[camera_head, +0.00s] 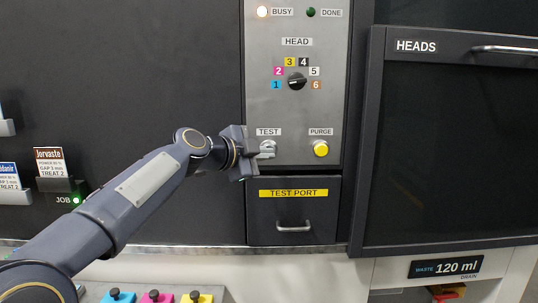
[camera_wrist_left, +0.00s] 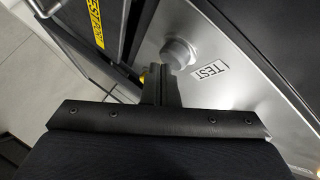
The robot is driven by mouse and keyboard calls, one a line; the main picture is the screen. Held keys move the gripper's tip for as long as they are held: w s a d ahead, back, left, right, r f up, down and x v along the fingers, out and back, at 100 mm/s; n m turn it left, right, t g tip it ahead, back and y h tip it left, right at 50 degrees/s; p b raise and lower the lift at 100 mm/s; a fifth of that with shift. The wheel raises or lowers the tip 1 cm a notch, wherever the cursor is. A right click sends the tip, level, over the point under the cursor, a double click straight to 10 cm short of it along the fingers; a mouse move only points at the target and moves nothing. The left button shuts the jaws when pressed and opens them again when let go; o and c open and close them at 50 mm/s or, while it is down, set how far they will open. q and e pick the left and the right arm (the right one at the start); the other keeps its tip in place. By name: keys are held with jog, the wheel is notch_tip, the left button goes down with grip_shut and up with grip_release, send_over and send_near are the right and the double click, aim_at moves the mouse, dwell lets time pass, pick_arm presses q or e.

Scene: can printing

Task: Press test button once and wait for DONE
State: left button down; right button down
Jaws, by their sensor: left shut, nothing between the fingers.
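The TEST button (camera_head: 268,147) is a pale round button on the grey control panel (camera_head: 262,100), below its TEST label. It also shows in the left wrist view (camera_wrist_left: 180,53), just beyond the fingertips. My left gripper (camera_head: 257,155) is shut and empty, right at the button's left and lower side in the head view. I cannot tell whether the fingertips touch the button. The BUSY lamp (camera_head: 262,11) glows bright warm white. The DONE lamp (camera_head: 311,12) is dark green and looks unlit. My right gripper is not in view.
A yellow PURGE button (camera_head: 321,149) sits right of TEST. The HEAD knob (camera_head: 297,82) is above. A TEST PORT drawer (camera_head: 293,210) with a handle is below. The dark HEADS door (camera_head: 460,140) stands at the right. A green JOB lamp (camera_head: 76,200) is lit at the left.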

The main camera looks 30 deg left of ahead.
pick_arm(q)
jog(key=shift+s+d, duration=0.3)
jog(key=shift+s, duration=0.15)
jog(key=s+d+b, duration=0.1)
jog(key=s, duration=0.2)
jog(key=s+d+b, duration=0.1)
jog(key=shift+s+d+b, duration=0.15)
jog(key=shift+d+b, duration=0.15)
dwell(0.8)
jog(key=s+d+f+n+g, duration=0.3)
jog(key=s+f+n, duration=0.2)
jog(key=s+f, duration=0.4)
jog(key=s+d+f+n+g, duration=0.3)
jog(key=s+f, duration=0.5)
jog(key=f, duration=0.6)
jog(key=s+d+f+n+g, duration=0.3)
jog(key=s+d+f+n, duration=0.2)
jog(key=s+f+n, duration=0.3)
notch_tip(320, 180, down, 4)
jog(key=shift+s+d+r, duration=0.15)
jog(key=shift+s+d, duration=0.1)
jog(key=shift+s, duration=0.6)
